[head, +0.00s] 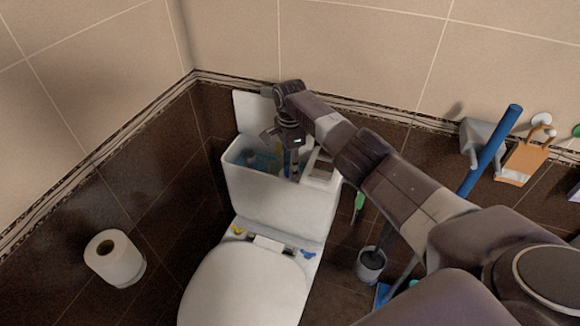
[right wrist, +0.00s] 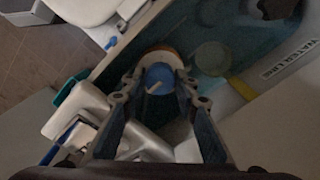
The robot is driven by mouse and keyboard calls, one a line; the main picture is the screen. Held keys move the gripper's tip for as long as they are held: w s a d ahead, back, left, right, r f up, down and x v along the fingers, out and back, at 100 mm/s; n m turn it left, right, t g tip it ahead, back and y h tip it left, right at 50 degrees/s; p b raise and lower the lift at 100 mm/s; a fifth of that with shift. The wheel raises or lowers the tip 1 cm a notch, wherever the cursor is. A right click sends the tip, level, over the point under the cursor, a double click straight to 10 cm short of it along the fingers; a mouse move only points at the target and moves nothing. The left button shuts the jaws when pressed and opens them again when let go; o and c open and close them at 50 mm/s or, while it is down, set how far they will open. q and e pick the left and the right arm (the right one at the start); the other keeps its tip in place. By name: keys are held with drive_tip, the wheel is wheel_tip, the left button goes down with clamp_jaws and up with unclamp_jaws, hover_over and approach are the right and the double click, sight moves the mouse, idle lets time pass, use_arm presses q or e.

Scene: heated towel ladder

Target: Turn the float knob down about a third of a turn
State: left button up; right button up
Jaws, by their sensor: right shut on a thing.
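The float knob (right wrist: 159,77) is a round blue cap with a pale pointer mark, seen from above in the right wrist view. My right gripper (right wrist: 158,88) is shut on it, with one finger on each side. In the head view my right gripper (head: 287,160) reaches down into the open toilet tank (head: 270,199), and the knob cannot be made out behind it. The pale mark points toward the lower left in the right wrist view. My left gripper is not in view.
The tank walls surround my right gripper closely. A "WATER LINE" label (right wrist: 290,62) marks the inner wall. The toilet lid (head: 245,285) is down in front. A toilet roll (head: 115,258) is at left; a brush holder (head: 371,264) and a blue handle (head: 488,150) are at right.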

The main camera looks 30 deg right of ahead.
drive_tip(key=n, duration=0.2)
drive_tip(key=shift+n+p, duration=0.4)
drive_tip(key=n, duration=0.2)
drive_tip(key=shift+n, duration=0.4)
drive_tip(key=n, duration=0.3)
drive_tip(key=shift+n+p, duration=0.3)
drive_tip(key=shift+p, duration=0.05)
drive_tip(key=n, duration=0.3)
drive_tip(key=shift+n, duration=0.3)
drive_tip(key=n, duration=0.5)
drive_tip(key=shift+w, duration=0.1)
drive_tip(key=n, duration=0.6)
drive_tip(key=shift+r+n, duration=0.1)
drive_tip(key=shift+n, duration=0.2)
